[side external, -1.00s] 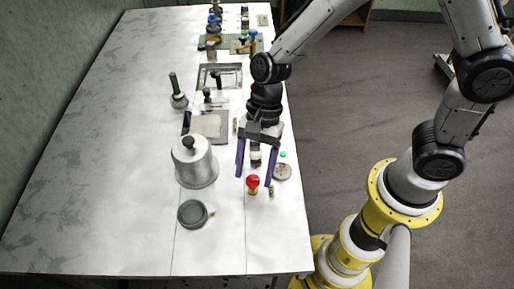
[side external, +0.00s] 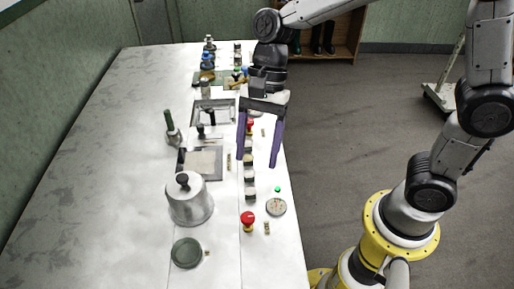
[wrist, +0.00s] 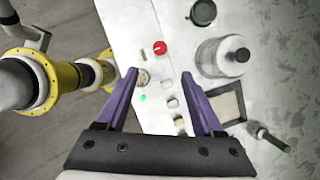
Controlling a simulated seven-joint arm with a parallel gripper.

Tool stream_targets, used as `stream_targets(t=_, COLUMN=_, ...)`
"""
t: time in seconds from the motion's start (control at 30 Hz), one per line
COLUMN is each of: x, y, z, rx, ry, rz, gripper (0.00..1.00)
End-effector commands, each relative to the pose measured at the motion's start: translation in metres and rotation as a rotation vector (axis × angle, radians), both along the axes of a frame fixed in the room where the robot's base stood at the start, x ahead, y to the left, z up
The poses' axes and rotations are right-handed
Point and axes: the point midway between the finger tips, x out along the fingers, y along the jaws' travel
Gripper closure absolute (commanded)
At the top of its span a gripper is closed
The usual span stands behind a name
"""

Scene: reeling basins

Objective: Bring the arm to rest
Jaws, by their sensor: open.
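My gripper (side external: 258,160) has two purple fingers spread wide apart with nothing between them. In the side view it hangs above the right part of the white table (side external: 110,190), fingers pointing down. In the wrist view my gripper (wrist: 160,75) is open over several small items on the table, and no finger touches anything that I can make out. Its height above the table is hard to judge.
A lidded metal pot (side external: 190,205), a green dish (side external: 186,253), a red-topped item (side external: 248,221) and a round dial (side external: 276,207) stand near the front. A green-handled tool (side external: 171,130) and trays (side external: 213,111) lie farther back. The table's left side is clear.

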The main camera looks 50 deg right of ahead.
Motion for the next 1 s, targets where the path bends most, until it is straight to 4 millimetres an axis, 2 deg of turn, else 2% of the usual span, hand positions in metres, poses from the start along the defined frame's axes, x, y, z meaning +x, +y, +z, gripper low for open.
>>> stream_targets(t=0.17, x=0.0, y=0.0, z=0.0, rx=0.0, ry=-0.001, rz=-0.001, gripper=0.31)
stream_targets(t=0.27, x=0.003, y=-0.005, z=0.009, rx=0.007, ry=-0.026, rz=-0.018, gripper=0.31)
stream_targets(t=0.37, x=0.0, y=-0.017, z=0.032, rx=0.018, ry=-0.095, rz=-0.046, gripper=0.31)
stream_targets(t=0.53, x=-0.031, y=-0.06, z=0.069, rx=-0.028, ry=-0.304, rz=-0.006, gripper=0.31)
stream_targets(t=0.73, x=-0.085, y=-0.115, z=0.082, rx=-0.208, ry=-0.606, rz=0.3, gripper=0.31)
stream_targets(t=0.8, x=-0.104, y=-0.132, z=0.078, rx=-0.3, ry=-0.69, rz=0.456, gripper=0.31)
stream_targets(t=0.9, x=-0.121, y=-0.149, z=0.069, rx=-0.413, ry=-0.755, rz=0.682, gripper=0.31)
stream_targets(t=1.0, x=-0.128, y=-0.158, z=0.059, rx=-0.482, ry=-0.769, rz=0.882, gripper=0.31)
